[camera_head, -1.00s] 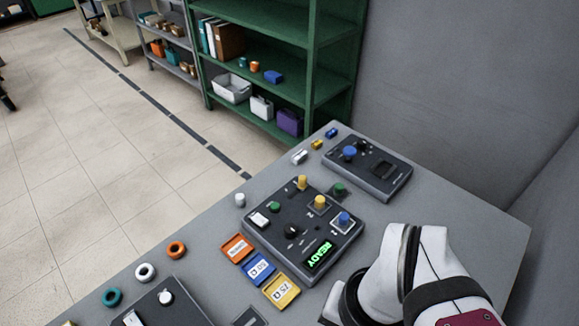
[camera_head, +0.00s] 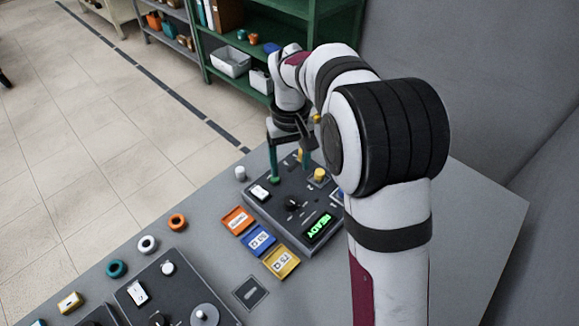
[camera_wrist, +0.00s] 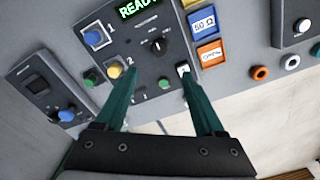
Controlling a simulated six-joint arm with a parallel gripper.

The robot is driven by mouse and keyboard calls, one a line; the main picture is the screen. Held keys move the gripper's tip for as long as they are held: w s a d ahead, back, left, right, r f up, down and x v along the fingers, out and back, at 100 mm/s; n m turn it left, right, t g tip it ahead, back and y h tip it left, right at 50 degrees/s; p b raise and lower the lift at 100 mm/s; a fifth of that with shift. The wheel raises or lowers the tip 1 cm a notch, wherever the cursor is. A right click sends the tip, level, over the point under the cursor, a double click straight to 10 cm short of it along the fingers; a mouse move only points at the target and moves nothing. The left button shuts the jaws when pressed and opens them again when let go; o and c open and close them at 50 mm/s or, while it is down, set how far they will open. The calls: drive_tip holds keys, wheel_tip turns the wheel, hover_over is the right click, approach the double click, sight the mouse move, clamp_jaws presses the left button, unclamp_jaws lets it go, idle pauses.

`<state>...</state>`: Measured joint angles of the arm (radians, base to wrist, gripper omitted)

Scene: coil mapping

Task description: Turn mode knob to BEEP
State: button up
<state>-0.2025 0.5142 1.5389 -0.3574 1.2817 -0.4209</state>
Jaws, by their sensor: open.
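The dark control panel (camera_head: 262,208) stands on the grey table, its green display (camera_head: 320,226) reading READY. The black mode knob (camera_head: 292,204) sits near its middle; it also shows in the wrist view (camera_wrist: 158,45), its marking too small to read. My gripper (camera_head: 290,166) is open and empty over the panel's far part. In the wrist view its two teal fingers (camera_wrist: 157,74) are spread, with the knob beyond their tips, apart from them. A green button (camera_wrist: 165,84) shows between the fingers. A white switch (camera_wrist: 182,68) lies by the right fingertip.
Yellow (camera_wrist: 115,70) and blue (camera_wrist: 95,38) posts rise from the panel. Orange (camera_head: 237,220), blue (camera_head: 258,240) and yellow (camera_head: 282,262) trays lie beside it. Another dark device (camera_wrist: 45,88) and a second panel (camera_head: 165,280) stand nearby. Coloured rings line the table's left edge.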

sight(290, 200)
wheel_tip(290, 200, down, 13)
drive_tip(key=shift+f, duration=0.15)
drive_tip(key=shift+c, duration=0.3)
clamp_jaws()
